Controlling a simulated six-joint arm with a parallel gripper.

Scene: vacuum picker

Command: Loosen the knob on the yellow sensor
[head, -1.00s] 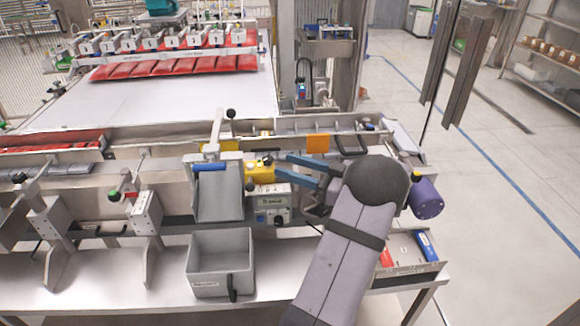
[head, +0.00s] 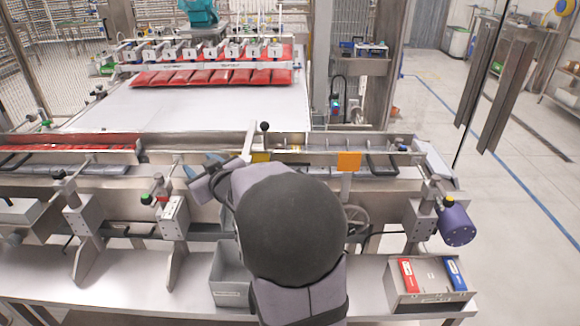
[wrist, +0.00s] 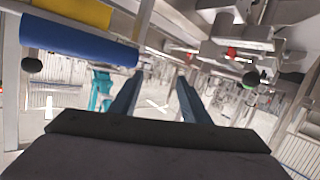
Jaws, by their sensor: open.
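My gripper (head: 202,165) is at the left of my arm in the head view, over the machine's front rail and pointing left. In the wrist view its two blue fingers (wrist: 160,78) are apart with nothing between them. A small yellow patch (head: 261,157) shows beside the upright lever (head: 252,140). A yellow part (wrist: 75,12) lies at the wrist view's upper left; I cannot tell whether either belongs to the sensor.
A blue roller (wrist: 80,42) and a black ball (wrist: 32,65) are left of the fingers in the wrist view. A grey bin (head: 230,275) is partly behind my arm. An orange plate (head: 349,161) and a purple motor (head: 456,226) are to the right.

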